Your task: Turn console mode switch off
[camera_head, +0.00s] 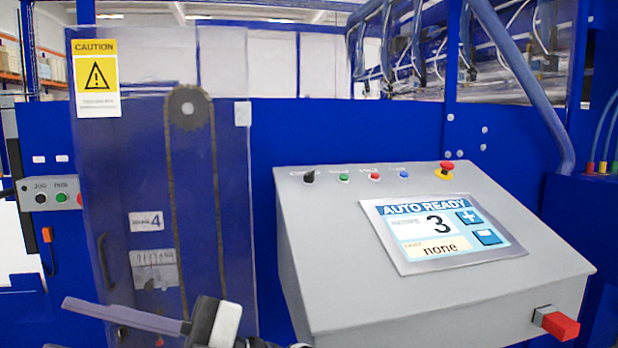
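The grey sloped console (440,290) stands at centre right. Its black mode switch (309,177) is the leftmost control on the top strip, under a small blurred label; its knob's exact angle is too small to read. The console screen (440,232) shows "AUTO READY", a large 3 and "none". A gripper (130,315), apparently my left, shows at the bottom left with a long grey finger pointing left. It is apart from the switch, below and left of it. Its opening cannot be made out. My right gripper is not seen.
A green button (343,178), red button (374,177), blue button (404,174) and red emergency stop (445,170) share the strip. A red handle (557,324) sticks out at the console's lower right. A clear guard door (110,200) with a caution sign stands left.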

